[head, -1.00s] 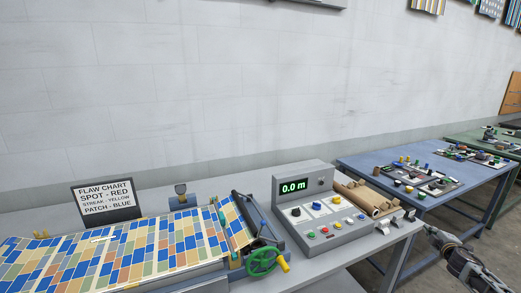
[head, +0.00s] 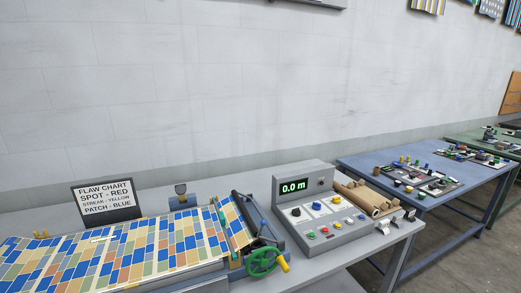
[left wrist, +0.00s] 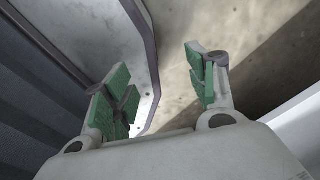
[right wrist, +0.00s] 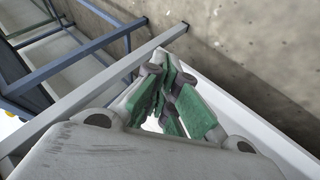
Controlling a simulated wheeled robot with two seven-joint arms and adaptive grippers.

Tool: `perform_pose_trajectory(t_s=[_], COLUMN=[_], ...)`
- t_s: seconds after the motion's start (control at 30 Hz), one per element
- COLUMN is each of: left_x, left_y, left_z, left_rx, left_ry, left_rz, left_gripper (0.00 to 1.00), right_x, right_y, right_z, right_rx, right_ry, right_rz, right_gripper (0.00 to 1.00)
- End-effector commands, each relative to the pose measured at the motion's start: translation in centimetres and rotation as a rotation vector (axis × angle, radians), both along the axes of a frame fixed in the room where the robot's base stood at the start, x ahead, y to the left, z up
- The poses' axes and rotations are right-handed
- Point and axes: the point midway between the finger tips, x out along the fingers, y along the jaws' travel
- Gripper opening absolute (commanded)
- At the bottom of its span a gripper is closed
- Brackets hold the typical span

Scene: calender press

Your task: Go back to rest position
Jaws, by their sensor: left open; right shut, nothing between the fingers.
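My left gripper (left wrist: 165,88) shows in the left wrist view with its green-padded fingers apart and nothing between them. My right gripper (right wrist: 167,85) shows in the right wrist view with its green-padded fingers together and nothing held. Neither gripper is in the head view. In the head view the calender press (head: 250,225) has a patterned sheet (head: 130,250) running to its rollers and a green handwheel (head: 263,261) at its side. The control box (head: 330,225) beside it reads 0.0 m.
A flaw chart sign (head: 105,197) stands behind the sheet. Brown paper rolls (head: 370,196) lie right of the control box. A blue table (head: 440,190) with small parts stands further right. Bare floor (right wrist: 240,45) and metal frame legs (right wrist: 95,85) lie near my right gripper.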

Motion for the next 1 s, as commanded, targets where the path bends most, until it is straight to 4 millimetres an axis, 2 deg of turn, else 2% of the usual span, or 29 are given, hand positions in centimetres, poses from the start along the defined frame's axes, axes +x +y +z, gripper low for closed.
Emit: perform_pose_trajectory(t_s=[0.03, 0.2, 0.5, 0.7, 1.0], left_x=[-0.3, -0.4, 0.5, 0.6, 0.3], left_y=[-0.1, -0.4, -1.1, -1.9, -2.3], left_z=[0.0, -0.1, 0.0, 0.0, 0.0], left_rx=[-0.001, -0.004, -0.012, -0.020, -0.025], left_ry=[0.003, 0.005, -0.006, -0.007, -0.004], left_rz=[0.000, 0.000, 0.001, 0.003, 0.005], left_gripper=[0.57, 0.57, 0.57, 0.57, 0.57], right_x=[-1.6, -6.5, -15.7, -22.0, -31.6], right_y=[1.2, 5.1, 12.6, 18.5, 27.8], right_z=[-1.8, -6.6, -13.7, -17.2, -20.7], right_rx=[0.024, 0.093, 0.195, 0.265, 0.369], right_ry=[0.023, 0.088, 0.208, 0.282, 0.385], right_rz=[-0.011, -0.044, -0.081, -0.098, -0.122], right_gripper=[0.00, 0.00, 0.00, 0.00, 0.00])
